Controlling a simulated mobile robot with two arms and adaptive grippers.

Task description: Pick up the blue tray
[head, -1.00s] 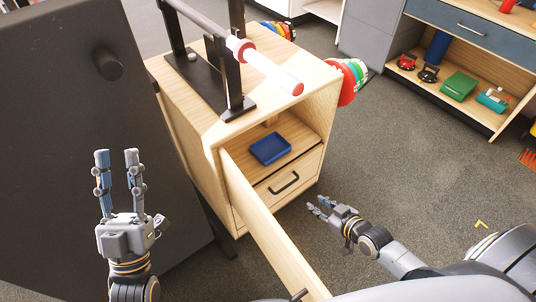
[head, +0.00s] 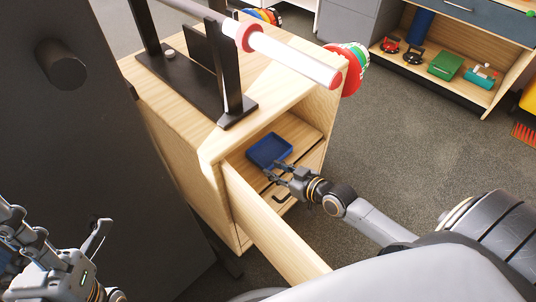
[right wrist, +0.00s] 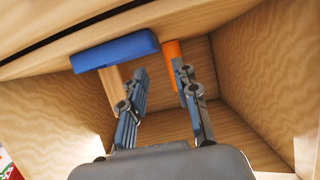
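The blue tray (head: 268,150) lies flat on the shelf inside the open wooden cabinet (head: 185,115). My right gripper (head: 268,171) is at the cabinet opening, close to the tray's near right edge. In the right wrist view the tray (right wrist: 115,50) shows at upper left, its side seen edge-on. The right fingers (right wrist: 161,74) are spread, with nothing between them; I cannot tell whether they touch the tray. My left gripper (head: 56,215) is at the lower left with its fingers apart and empty, away from the tray.
The open wooden door (head: 265,225) stands left of my right arm. A black rack with a white bar (head: 295,62) and coloured discs is on the cabinet top. An orange object (right wrist: 171,55) shows beside the tray. A dark panel (head: 85,130) is at left.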

